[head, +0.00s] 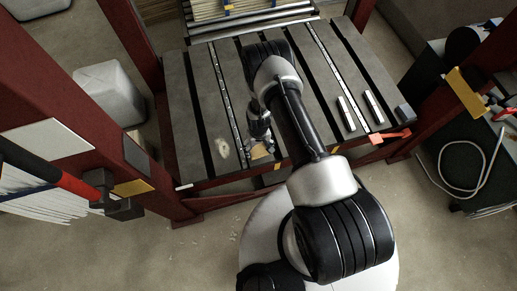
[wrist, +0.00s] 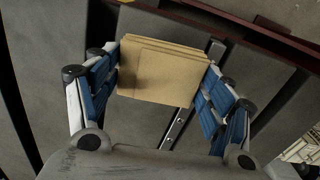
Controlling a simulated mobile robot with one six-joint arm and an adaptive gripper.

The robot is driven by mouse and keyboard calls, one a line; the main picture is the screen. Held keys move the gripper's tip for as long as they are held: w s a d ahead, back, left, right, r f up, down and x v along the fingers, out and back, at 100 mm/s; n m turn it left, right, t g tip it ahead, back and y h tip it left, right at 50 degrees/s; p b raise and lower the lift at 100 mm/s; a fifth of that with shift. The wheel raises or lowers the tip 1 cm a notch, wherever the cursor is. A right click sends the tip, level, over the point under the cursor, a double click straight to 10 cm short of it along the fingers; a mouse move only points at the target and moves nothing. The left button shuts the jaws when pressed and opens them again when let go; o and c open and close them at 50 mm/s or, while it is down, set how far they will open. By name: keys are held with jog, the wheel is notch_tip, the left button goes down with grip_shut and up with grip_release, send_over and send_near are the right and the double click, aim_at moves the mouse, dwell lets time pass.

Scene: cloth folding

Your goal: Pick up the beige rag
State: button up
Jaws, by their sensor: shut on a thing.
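The beige rag (wrist: 160,72) is a folded, layered rectangle between the two blue-padded fingers of my gripper (wrist: 157,85) in the wrist view. Both fingers touch its sides, and the gripper is shut on it. In the head view my gripper (head: 260,143) is low over the front part of the grey slotted table (head: 190,110). The rag (head: 262,151) shows there only as a small beige patch by the fingertips, partly hidden by my gripper. I cannot tell whether the rag touches the table.
Two small metal bars (head: 374,107) and an orange-red piece (head: 390,136) lie on the table's right side. Red posts (head: 130,55) flank the table. A pale patch (head: 222,149) marks the surface left of my gripper. The table's left part is otherwise clear.

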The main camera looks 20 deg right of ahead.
aim_at(258, 148)
notch_tip(258, 148, up, 17)
jog(key=p, duration=0.5)
